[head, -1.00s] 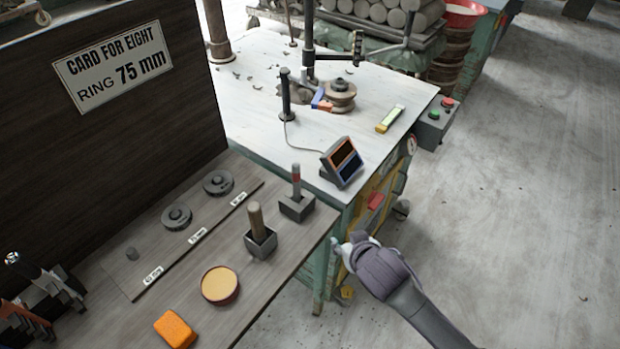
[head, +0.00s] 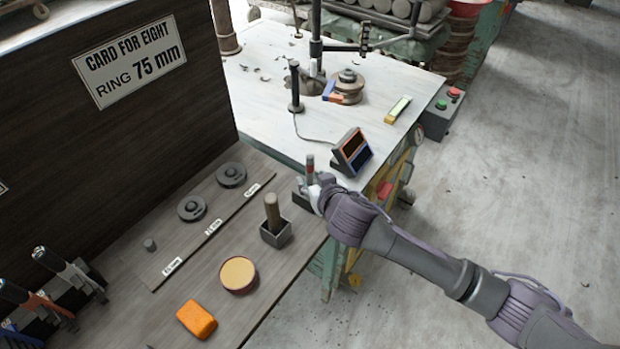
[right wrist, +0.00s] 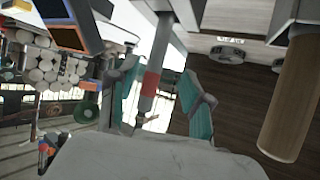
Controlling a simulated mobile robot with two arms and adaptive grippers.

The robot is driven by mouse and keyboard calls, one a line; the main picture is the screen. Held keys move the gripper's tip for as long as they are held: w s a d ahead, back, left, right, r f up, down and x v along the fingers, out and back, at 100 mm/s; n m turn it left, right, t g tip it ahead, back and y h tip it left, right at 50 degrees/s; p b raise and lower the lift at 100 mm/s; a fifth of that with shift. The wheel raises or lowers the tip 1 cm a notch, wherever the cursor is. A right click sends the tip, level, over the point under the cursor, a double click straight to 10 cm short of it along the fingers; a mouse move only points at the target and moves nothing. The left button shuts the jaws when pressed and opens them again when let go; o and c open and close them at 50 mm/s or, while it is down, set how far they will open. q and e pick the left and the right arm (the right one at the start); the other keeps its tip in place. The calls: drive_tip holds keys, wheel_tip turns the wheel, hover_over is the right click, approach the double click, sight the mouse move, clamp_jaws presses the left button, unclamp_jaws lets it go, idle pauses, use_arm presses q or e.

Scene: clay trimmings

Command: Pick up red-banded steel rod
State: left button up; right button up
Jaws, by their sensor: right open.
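The steel rod with a red band (head: 310,164) stands upright in a small dark square holder (head: 299,195) near the right edge of the dark bench. My right gripper (head: 313,187) is at the rod, and in the head view it hides part of the holder. In the right wrist view, the rod (right wrist: 152,80) with its red band lies between the two teal-padded fingers (right wrist: 158,100). The fingers are open, with a gap on both sides of the rod. My left gripper is not in view.
A wooden-handled tool (head: 272,211) stands in a second holder (head: 275,235) close to the left. A round tan-topped tin (head: 238,273) and an orange block (head: 196,319) lie nearer. A tilted display (head: 352,153) stands just behind the rod on the white table (head: 370,85).

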sight(311, 176)
drive_tip(key=shift+w+f, duration=0.15)
drive_tip(key=shift+w, duration=0.2)
drive_tip(key=x, duration=0.4)
drive_tip(key=shift+w+d+f+p, duration=0.1)
drive_tip(key=shift+f+p, duration=0.2)
drive_tip(key=shift+p, duration=0.05)
clamp_jaws()
drive_tip(key=shift+r, duration=0.1)
